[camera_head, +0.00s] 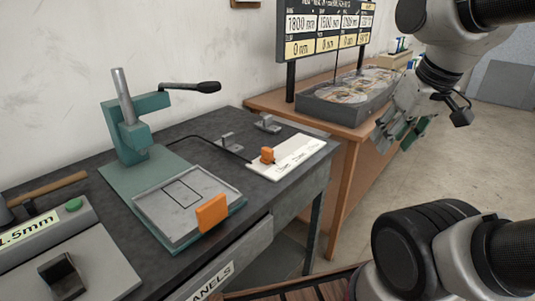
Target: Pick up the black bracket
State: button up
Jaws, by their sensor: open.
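A small black angled piece (62,277), which looks like the black bracket, sits on the grey plate of a device at the bottom left, its top face catching light. My gripper (402,132) hangs at the upper right, in front of the wooden table and far from the black piece. Its fingers point down and to the left, and nothing shows between them. Part of the fingers blends with the dark background.
A green lever press (133,128) stands on the dark workbench (185,143), beside a grey tray with an orange block (212,212). A hammer (45,188) lies at the left. A wooden table (339,131) bears a grey bin (345,109) beneath a sign. Open floor lies at the right.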

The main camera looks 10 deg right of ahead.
aim_at(64, 280)
jog(key=u, duration=1.7)
